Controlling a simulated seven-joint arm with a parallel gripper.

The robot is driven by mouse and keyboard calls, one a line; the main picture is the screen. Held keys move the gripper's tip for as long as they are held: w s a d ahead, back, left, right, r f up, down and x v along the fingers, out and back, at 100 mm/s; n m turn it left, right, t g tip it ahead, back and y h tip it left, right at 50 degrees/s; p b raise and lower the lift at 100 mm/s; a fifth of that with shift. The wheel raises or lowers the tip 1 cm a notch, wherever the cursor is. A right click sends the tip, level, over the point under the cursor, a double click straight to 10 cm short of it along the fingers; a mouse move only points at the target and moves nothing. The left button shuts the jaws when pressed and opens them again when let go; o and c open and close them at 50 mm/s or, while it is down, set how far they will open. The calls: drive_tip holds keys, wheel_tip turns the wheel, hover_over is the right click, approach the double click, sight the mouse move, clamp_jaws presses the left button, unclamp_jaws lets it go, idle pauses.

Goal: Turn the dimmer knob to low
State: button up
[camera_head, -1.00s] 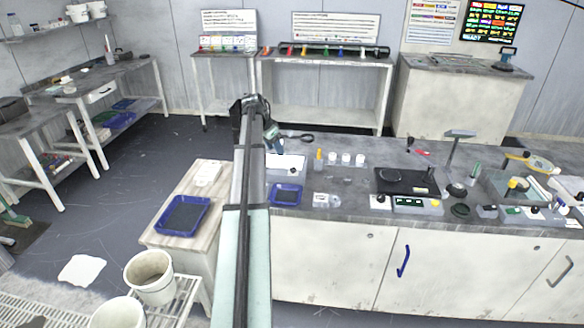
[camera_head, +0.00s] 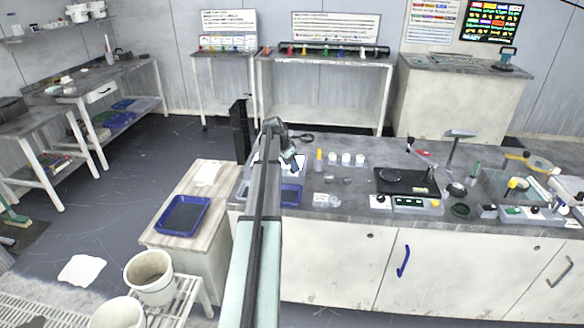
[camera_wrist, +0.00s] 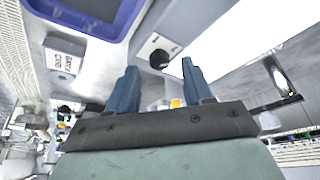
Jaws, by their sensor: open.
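The dimmer knob, a black round knob (camera_wrist: 158,58), sits on a pale plate beside a bright white panel in the wrist view. The white panel (camera_wrist: 250,28) also shows in the head view (camera_head: 299,160), partly covered by my gripper. My gripper (camera_wrist: 160,72) is open and empty, with two blue fingers. In the wrist view the knob appears between and just beyond the fingertips; I cannot tell whether they touch it. In the head view my gripper (camera_head: 292,163) is over the panel, and I cannot make out the knob there.
A blue tray (camera_head: 291,195) lies on the counter in front of the panel. A yellow bottle (camera_head: 319,160) and several white cups (camera_head: 346,158) stand to the right. A black plate device (camera_head: 405,181) is farther right. Another blue tray (camera_head: 183,215) lies on the side bench.

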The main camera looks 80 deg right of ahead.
drive_tip(key=shift+x, duration=1.1)
clamp_jaws()
